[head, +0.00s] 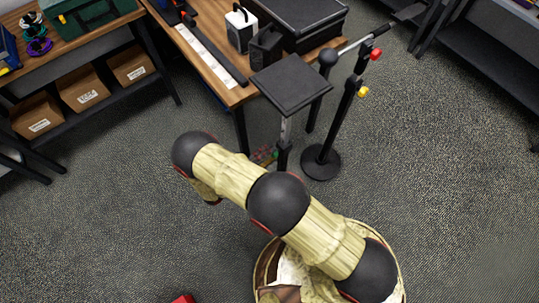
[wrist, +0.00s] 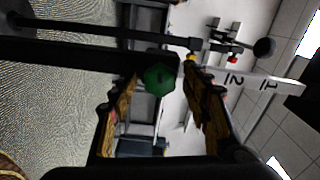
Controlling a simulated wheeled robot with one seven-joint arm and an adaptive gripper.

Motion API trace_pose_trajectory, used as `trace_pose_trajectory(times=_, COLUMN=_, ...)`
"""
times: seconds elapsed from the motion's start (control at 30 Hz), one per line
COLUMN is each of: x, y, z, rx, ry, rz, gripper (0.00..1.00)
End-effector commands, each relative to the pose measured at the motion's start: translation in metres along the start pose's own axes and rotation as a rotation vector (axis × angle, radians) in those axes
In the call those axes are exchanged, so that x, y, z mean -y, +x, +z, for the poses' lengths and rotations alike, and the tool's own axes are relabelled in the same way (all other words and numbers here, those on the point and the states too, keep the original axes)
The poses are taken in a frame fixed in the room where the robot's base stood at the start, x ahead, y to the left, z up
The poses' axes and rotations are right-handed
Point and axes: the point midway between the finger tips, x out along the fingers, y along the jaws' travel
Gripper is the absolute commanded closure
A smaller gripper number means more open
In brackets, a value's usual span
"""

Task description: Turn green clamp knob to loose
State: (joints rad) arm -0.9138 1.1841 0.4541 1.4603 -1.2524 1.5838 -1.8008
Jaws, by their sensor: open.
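The green clamp knob (wrist: 159,77) shows in the wrist view as a dark green, many-sided knob on a black clamp, seen face on. My gripper (wrist: 162,76) is open, with one finger to the left of the knob and one to the right. The knob lies between the fingertips in the picture; I cannot tell whether either finger touches it. In the head view, the stand with a square black top plate (head: 290,86) rises beyond my arm. My gripper is mostly hidden there behind the arm, and the knob is not clearly visible.
A second black stand (head: 321,162) with a round base, a red knob (head: 375,54) and a yellow knob (head: 362,92) is close on the right. A wooden table (head: 232,94) with cases and a speaker is behind. The carpet to the right is clear.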

Motion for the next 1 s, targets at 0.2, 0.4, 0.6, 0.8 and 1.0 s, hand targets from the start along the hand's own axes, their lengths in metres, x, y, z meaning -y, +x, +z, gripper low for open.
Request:
trace_pose_trajectory(times=0.2, x=0.0, y=0.0, z=-0.001, rx=-0.001, ry=-0.001, rz=0.0, gripper=0.5)
trace_pose_trajectory(times=0.4, x=0.0, y=-0.008, z=0.0, rx=0.001, ry=0.0, rz=-0.001, gripper=0.5)
trace_pose_trajectory(times=0.6, x=-0.001, y=-0.043, z=0.001, rx=0.004, ry=0.001, rz=0.0, gripper=0.5)
trace_pose_trajectory(times=0.8, x=-0.001, y=-0.083, z=0.001, rx=0.003, ry=0.001, rz=0.0, gripper=0.5)
trace_pose_trajectory(times=1.0, x=-0.001, y=-0.111, z=0.001, rx=0.001, ry=0.0, rz=-0.001, gripper=0.5)
